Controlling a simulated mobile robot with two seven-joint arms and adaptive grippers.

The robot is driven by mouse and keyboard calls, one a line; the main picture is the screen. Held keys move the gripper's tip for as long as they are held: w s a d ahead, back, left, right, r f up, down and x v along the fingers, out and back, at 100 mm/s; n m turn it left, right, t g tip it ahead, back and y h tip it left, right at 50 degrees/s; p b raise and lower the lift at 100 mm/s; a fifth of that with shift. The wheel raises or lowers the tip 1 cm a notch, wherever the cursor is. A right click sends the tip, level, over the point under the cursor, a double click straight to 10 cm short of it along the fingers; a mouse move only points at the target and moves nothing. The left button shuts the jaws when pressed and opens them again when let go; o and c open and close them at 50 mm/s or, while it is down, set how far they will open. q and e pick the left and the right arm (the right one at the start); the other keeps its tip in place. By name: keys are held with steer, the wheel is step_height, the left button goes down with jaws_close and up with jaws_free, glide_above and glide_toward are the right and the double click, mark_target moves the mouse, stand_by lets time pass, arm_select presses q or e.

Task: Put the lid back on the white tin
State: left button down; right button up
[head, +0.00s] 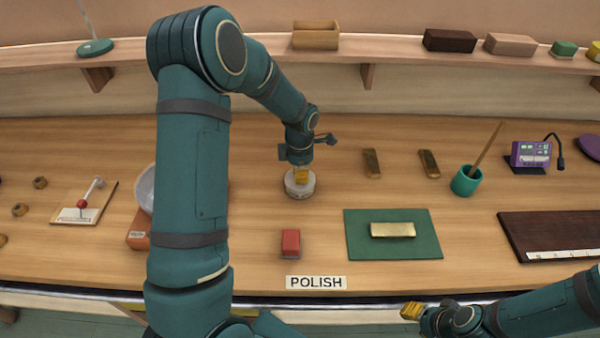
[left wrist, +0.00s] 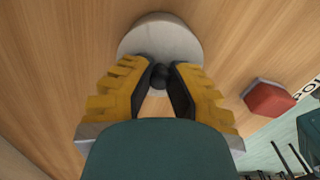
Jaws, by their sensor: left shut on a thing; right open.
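The white tin (head: 298,190) stands on the bench near the middle in the head view. My left gripper (head: 300,175) points down right over it. In the left wrist view its yellow fingers (left wrist: 161,80) are shut on a small dark knob (left wrist: 160,74) at the lid's centre. The pale round lid (left wrist: 158,36) lies beyond the fingers and hides the tin below it there. I cannot tell whether the lid is seated or slightly above the rim. My right gripper (head: 411,311) is open, low at the front edge, away from the tin.
A red block (head: 290,243) and the POLISH label (head: 316,282) lie in front of the tin. A green mat (head: 365,246) with a brass bar (head: 393,230) lies to the right. Two brown blocks and a teal cup (head: 466,181) stand behind. Bare wood surrounds the tin.

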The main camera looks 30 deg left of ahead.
stand_by(0.4)
arm_select(q)
steer(key=shift+c, duration=1.8)
jaws_free()
steer(key=shift+r+p, duration=1.05)
steer(key=shift+r, duration=0.65)
steer(key=shift+r+p, duration=1.1)
steer(key=shift+r, duration=0.7)
jaws_close()
